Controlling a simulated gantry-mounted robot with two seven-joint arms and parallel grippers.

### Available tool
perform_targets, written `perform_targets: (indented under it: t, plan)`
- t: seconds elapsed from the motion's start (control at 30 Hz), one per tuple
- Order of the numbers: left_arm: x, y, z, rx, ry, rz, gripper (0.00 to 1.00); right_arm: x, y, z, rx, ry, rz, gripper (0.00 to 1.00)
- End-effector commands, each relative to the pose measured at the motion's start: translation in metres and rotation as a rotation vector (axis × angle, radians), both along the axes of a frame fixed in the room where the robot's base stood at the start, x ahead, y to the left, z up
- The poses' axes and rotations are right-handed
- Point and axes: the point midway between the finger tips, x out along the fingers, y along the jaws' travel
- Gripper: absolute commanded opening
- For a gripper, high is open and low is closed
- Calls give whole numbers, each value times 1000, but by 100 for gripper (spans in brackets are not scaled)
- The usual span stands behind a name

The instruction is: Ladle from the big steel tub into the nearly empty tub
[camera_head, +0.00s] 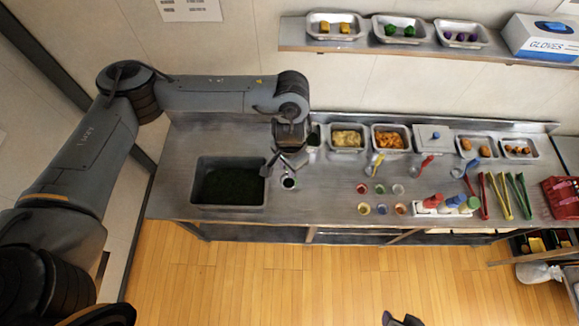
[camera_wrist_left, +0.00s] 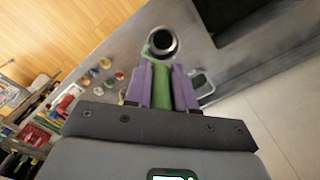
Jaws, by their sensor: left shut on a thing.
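The big steel tub (camera_head: 197,201) sits at the left of the steel counter and holds a dark green mass. My left gripper (camera_head: 289,158) is right of it, over the counter, shut on the green handle of a ladle (camera_head: 288,183). In the left wrist view the handle runs between the purple fingers to a round ladle bowl (camera_wrist_left: 161,43) with a pale rim and dark inside. I cannot tell how full the bowl is. A small tub (camera_wrist_left: 208,97) shows beside the fingers, mostly hidden by my gripper in the head view. My right gripper (camera_head: 401,320) shows partly at the bottom edge.
Tubs of yellow food (camera_head: 347,150) and orange food (camera_head: 391,150) stand along the back. Small cups, bottles, tongs (camera_head: 500,195) and a red basket (camera_head: 562,198) fill the right. A shelf (camera_head: 300,42) with trays hangs above. Bare counter lies at the front middle.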

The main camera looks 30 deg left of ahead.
Motion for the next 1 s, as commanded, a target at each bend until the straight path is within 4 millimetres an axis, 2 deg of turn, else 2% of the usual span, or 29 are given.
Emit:
perform_targets:
  t: [0.2,0.37,0.57,0.67,0.77,0.87,1.0]
  plan:
    - [10,4,0,0,2,-272,0,2,1,1,4,-4,-3,43]
    - [36,12,13,3,-2,-536,0,1,1,1,4,-3,-3,43]
    - [69,38,20,4,2,-848,0,0,-1,-3,0,-1,-1,43]
    - [82,60,16,3,4,-984,0,0,-1,-6,-4,-1,1,43]
    - [91,91,7,2,7,-1103,0,0,-2,-10,-7,0,3,43]
    - [94,132,-10,0,9,-1197,0,0,-2,-14,-7,0,3,43]
    - [83,192,-38,-3,11,-1234,0,0,-2,-20,-7,0,3,43]
